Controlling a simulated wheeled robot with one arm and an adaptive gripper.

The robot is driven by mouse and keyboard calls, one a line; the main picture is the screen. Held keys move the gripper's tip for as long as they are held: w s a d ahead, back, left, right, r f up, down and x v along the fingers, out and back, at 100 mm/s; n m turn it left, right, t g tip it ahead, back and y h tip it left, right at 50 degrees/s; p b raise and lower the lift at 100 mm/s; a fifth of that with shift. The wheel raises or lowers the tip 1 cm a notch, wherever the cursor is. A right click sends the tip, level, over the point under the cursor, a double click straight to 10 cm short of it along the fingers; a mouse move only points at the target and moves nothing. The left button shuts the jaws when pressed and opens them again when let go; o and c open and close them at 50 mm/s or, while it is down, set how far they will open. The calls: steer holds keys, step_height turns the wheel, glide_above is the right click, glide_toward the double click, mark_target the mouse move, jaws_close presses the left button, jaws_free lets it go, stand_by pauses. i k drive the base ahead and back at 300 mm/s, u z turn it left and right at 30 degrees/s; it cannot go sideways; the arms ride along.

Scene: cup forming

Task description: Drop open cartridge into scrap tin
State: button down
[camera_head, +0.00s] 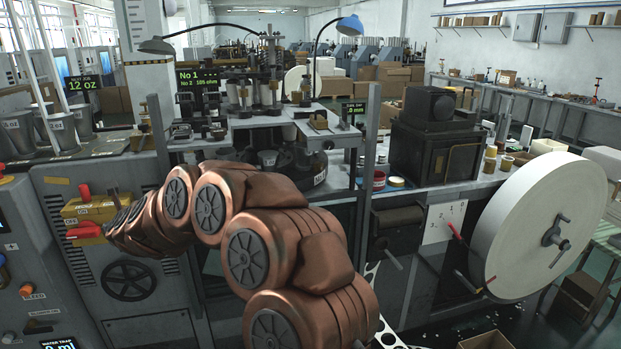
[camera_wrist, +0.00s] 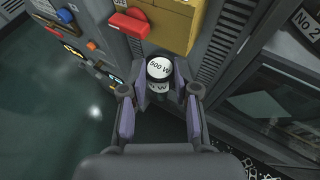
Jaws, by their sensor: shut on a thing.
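In the wrist view, my gripper (camera_wrist: 159,91) is shut on a small cylinder cartridge (camera_wrist: 159,69) with a white band marked "500 W" and a dark band. The cartridge is between the two finger pads, and its lower part is partly hidden. It is just in front of a yellow box. In the head view my copper-coloured arm reaches left toward that box, and the gripper and cartridge are hidden behind the arm. I cannot make out a tin marked as scrap in either view.
The yellow box (camera_head: 90,209) with red handles (camera_head: 84,230) is on the grey machine panel at left; the yellow box also shows in the wrist view (camera_wrist: 168,22). A red can (camera_head: 378,181) stands on the bench. A large white paper roll (camera_head: 535,225) is at right.

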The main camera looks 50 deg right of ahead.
mark_target(378, 188)
steer(key=z, duration=1.6)
steer(key=k, duration=0.05)
steer(key=z, duration=1.55)
